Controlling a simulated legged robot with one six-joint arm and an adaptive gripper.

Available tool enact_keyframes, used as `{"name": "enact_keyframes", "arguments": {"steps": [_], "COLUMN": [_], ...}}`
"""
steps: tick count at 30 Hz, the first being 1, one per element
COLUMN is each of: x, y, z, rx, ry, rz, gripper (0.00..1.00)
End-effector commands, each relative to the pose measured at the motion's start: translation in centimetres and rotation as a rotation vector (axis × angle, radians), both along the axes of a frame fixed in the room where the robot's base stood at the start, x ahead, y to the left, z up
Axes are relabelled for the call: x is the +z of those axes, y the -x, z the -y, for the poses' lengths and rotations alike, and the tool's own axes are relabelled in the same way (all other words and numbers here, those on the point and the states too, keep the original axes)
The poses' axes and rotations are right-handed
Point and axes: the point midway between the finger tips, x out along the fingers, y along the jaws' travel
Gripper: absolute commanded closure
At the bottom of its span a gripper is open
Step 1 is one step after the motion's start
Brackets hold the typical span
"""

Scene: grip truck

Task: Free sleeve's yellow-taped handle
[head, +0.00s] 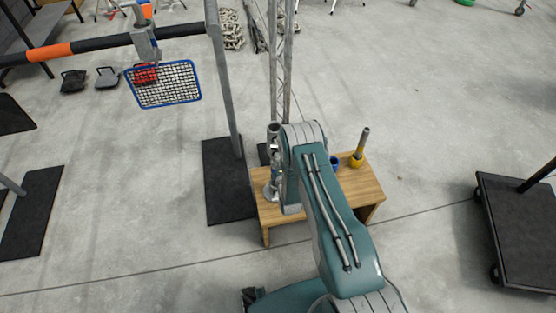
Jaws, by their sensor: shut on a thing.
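A short upright piece with a yellow lower part and a bare grey top (361,149) stands on the right part of a small wooden table (370,190), leaning slightly right. A dark blue round thing (335,163) sits left of it, partly hidden by my arm. A silvery upright part with a round foot (270,191) shows at the table's left end, close beside my folded arm. I cannot tell whether it stands on the table or is held. My gripper cannot be made out; my arm covers that area.
A grey post on a black base plate (228,205) stands just left of the table. A lattice mast (281,70) rises behind it. A blue-framed net (165,85) hangs from a black and orange bar. A wheeled black platform (520,225) is at right. Bare floor lies between.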

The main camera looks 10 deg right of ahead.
Motion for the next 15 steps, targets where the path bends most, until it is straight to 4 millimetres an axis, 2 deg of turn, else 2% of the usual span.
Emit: {"name": "enact_keyframes", "arguments": {"steps": [6, 15], "x": [-0.29, -0.27], "y": [0.18, 0.16], "z": [-0.04, -0.04], "rx": [0.001, 0.001], "ry": [0.085, 0.122], "rz": [-0.009, -0.008], "gripper": [1.00, 1.00]}}
